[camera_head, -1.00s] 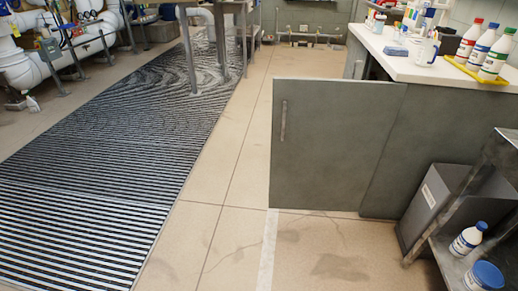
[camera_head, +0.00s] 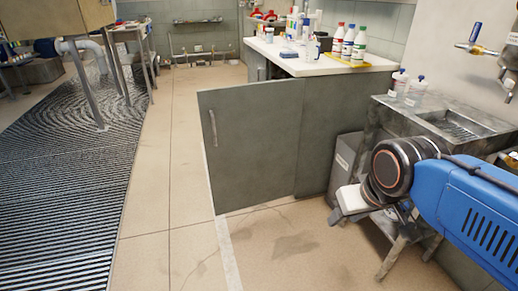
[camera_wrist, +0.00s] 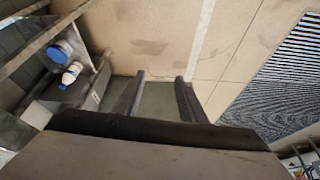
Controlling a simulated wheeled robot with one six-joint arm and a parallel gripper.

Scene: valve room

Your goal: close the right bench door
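The right bench door (camera_head: 250,145) is a grey-green panel standing open, swung out to the left of the bench (camera_head: 335,130). Its vertical bar handle (camera_head: 213,128) is near its free left edge. My gripper (camera_head: 345,207) is to the right of the door and in front of the bench end, apart from the handle. In the wrist view my gripper's two fingers (camera_wrist: 158,97) are spread with a gap. A grey-green surface (camera_wrist: 157,103) shows beyond the gap; I cannot tell whether it is the door or the bench side. Nothing is held.
A metal sink stand (camera_head: 440,120) and a grey bin (camera_head: 345,155) are close to my arm at right. Bottles (camera_head: 348,42) stand on the white benchtop. A striped floor grate (camera_head: 60,190) lies at left. The tan floor (camera_head: 180,150) left of the door is clear.

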